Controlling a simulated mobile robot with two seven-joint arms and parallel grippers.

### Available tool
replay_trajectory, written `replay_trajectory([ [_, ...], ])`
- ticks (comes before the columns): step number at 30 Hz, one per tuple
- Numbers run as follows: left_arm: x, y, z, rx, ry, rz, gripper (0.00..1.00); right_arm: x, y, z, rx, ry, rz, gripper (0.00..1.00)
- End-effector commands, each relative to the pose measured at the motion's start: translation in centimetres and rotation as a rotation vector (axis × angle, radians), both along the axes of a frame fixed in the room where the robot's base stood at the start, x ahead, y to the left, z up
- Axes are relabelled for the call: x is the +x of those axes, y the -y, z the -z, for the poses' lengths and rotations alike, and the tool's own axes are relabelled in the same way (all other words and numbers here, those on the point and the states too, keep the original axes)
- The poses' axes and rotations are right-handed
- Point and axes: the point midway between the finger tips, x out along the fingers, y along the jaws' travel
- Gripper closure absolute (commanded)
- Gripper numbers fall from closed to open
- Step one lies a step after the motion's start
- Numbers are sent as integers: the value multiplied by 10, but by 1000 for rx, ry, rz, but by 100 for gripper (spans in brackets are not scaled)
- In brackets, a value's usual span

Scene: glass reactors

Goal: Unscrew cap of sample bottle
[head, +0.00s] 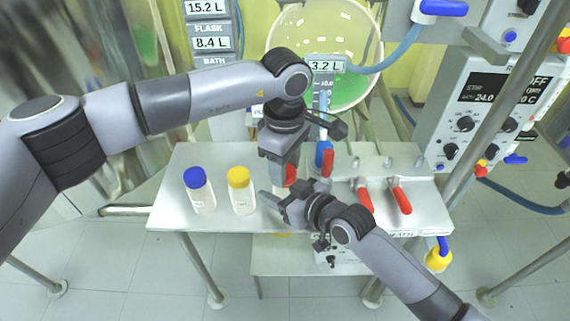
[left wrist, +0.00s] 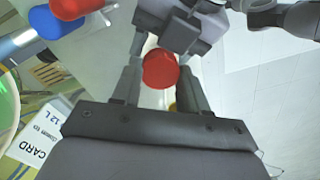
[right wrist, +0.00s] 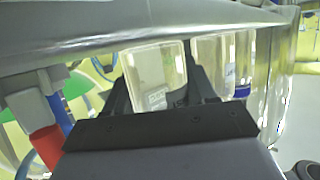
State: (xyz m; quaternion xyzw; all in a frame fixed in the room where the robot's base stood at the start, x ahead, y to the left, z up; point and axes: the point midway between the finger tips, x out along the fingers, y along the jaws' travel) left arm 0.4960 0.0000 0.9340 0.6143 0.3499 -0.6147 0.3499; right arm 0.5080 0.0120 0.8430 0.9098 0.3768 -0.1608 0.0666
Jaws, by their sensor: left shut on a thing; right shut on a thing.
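The sample bottle's red cap (left wrist: 160,68) sits between the fingers of my left gripper (head: 284,178), which is shut on it from above. The cap also shows in the head view (head: 291,174), partly hidden by the gripper. The clear bottle body (right wrist: 156,75) is between the fingers of my right gripper (head: 281,199), which is shut on it from the side below the cap. In the head view the body is mostly hidden by both grippers. I cannot tell whether the cap is still on its thread, or whether the bottle touches the table.
A blue-capped bottle (head: 200,192) and a yellow-capped bottle (head: 241,190) stand on the metal table (head: 165,213) to the left. Red-handled valves (head: 401,200) are at the right. A control unit (head: 478,112) and a round glass vessel (head: 335,50) stand behind.

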Motion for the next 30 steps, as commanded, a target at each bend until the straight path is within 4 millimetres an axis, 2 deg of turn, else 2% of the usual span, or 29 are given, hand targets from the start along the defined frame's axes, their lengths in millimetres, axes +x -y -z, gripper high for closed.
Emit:
replay_trajectory([
  [15, 0, 0, -18, -1, 2, 0, 93, 0, 0, 0, -1, -1, 0, 100],
  [30, 0, 0, -25, -1, 1, 0, 93, 0, 0, 0, -1, -1, 0, 100],
])
